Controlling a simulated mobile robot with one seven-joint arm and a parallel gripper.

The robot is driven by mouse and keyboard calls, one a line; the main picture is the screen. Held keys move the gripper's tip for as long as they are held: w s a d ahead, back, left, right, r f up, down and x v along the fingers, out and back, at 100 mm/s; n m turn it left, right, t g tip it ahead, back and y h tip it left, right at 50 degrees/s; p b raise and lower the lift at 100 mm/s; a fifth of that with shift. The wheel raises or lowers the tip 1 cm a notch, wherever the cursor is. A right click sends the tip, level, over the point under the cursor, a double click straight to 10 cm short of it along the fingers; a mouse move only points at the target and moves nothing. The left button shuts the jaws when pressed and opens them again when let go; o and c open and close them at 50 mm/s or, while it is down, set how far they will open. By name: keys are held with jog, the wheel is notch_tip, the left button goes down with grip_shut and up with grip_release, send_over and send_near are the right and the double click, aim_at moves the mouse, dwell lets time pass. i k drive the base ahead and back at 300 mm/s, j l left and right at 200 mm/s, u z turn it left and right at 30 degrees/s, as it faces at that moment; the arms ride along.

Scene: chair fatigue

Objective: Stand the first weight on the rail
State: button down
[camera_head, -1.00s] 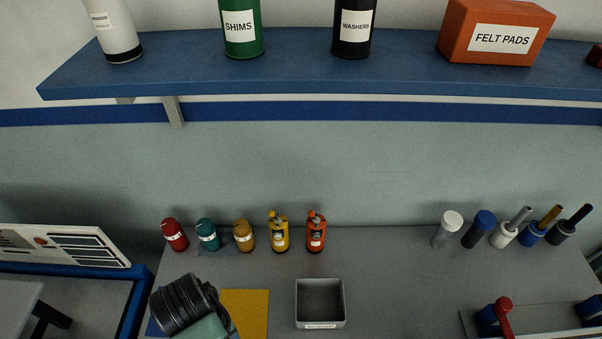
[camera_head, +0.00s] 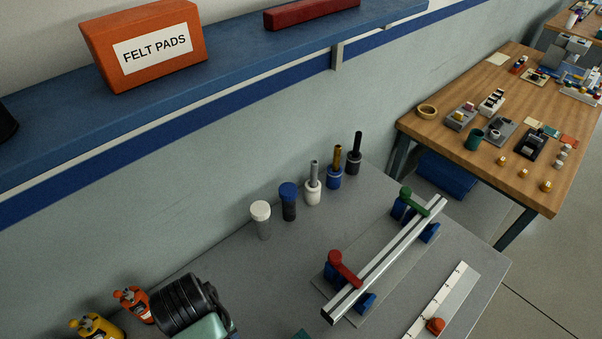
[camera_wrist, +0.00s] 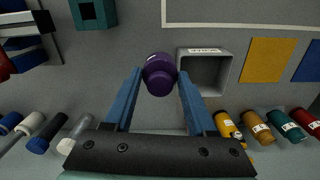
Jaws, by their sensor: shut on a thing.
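A purple, rounded weight (camera_wrist: 160,74) sits between the blue fingertips of my gripper (camera_wrist: 160,80) in the wrist view. My gripper is shut on it. Below it in that view lies the grey bench top. The silver rail (camera_head: 388,255) lies across blue supports on a grey plate in the head view. A red clamp lever (camera_head: 344,268) and a green one (camera_head: 414,199) stand along it. No weight shows on the visible rail. In the head view, my black wrist is left of the rail, and my fingers and the weight are hidden or out of frame.
Several upright posts and tools, including a white-capped one (camera_head: 261,220), stand behind the rail. A white scale strip (camera_head: 455,290) with an orange-red knob lies in front. A grey bin (camera_wrist: 205,72) and teal block (camera_wrist: 92,14) are near the gripper. A blue shelf (camera_head: 225,95) hangs above.

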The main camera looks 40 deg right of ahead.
aim_at(385, 258)
jog(key=i+z, duration=0.1)
jog(key=z, duration=0.25)
jog(key=i+l+z, duration=0.1)
jog(key=z, duration=0.3)
jog(key=i+z, duration=0.15)
jog(key=z, duration=0.2)
jog(key=i+j, duration=0.15)
jog(key=i, duration=0.4)
